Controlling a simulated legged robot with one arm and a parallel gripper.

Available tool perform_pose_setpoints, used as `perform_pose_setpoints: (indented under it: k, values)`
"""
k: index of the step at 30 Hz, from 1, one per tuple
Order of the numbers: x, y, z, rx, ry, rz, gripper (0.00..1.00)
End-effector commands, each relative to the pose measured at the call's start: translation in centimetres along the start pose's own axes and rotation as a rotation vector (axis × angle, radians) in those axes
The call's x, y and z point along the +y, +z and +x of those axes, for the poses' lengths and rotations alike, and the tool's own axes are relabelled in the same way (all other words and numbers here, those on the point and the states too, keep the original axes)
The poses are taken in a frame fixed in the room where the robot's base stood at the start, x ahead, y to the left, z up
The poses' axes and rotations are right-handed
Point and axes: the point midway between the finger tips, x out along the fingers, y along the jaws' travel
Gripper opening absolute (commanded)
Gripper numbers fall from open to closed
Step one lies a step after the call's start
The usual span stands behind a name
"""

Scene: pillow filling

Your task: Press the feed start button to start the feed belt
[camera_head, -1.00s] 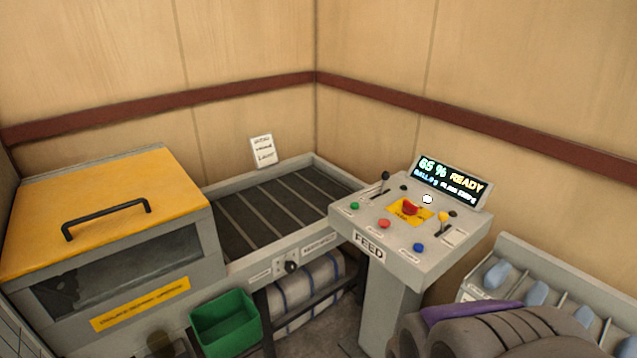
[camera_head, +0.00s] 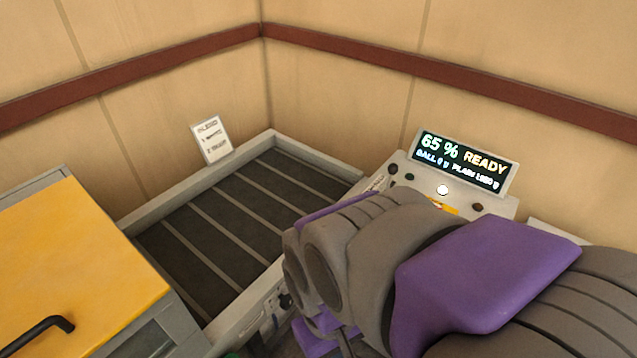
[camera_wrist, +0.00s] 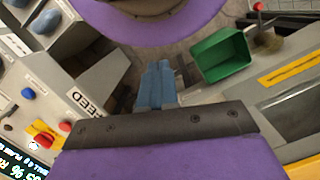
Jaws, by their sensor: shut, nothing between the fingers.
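The feed panel (camera_head: 495,205) stands right of the belt in the head view. Its display (camera_head: 463,162) reads 65 % READY. In the wrist view the panel's FEED label (camera_wrist: 88,103), a blue button (camera_wrist: 28,93), a red button (camera_wrist: 66,127) and a red mushroom knob on a yellow plate (camera_wrist: 45,131) show at the left. My gripper (camera_wrist: 155,125), purple and dark grey, is shut and empty; contact with the panel is not visible.
A yellow-lidded box (camera_head: 75,255) with a black handle stands left of the belt. A green bin (camera_wrist: 222,56) is on the floor side in the wrist view. Grey bins (camera_wrist: 75,30) stand beyond the panel. Wooden walls close the back.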

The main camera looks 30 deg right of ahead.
Motion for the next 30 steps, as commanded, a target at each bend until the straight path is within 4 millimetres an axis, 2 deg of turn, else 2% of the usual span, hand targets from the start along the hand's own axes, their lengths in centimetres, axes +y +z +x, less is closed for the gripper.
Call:
perform_pose_setpoints:
  k: [12, 17, 20, 24, 26, 30]
  values:
    - [0.0, -0.1, 0.0, 0.0, -0.002, 0.002, 0.0]
    - [-0.7, -1.9, -0.8, 0.005, -0.048, 0.043, 0.0]
    - [-1.3, -4.8, -1.9, 0.018, -0.118, 0.11, 0.0]
    - [-1.5, -10.4, -3.7, 0.045, -0.256, 0.254, 0.0]
    - [-1.1, -12.8, -4.3, 0.052, -0.319, 0.326, 0.0]
    - [1.0, -18.5, -5.8, 0.075, -0.467, 0.511, 0.0]
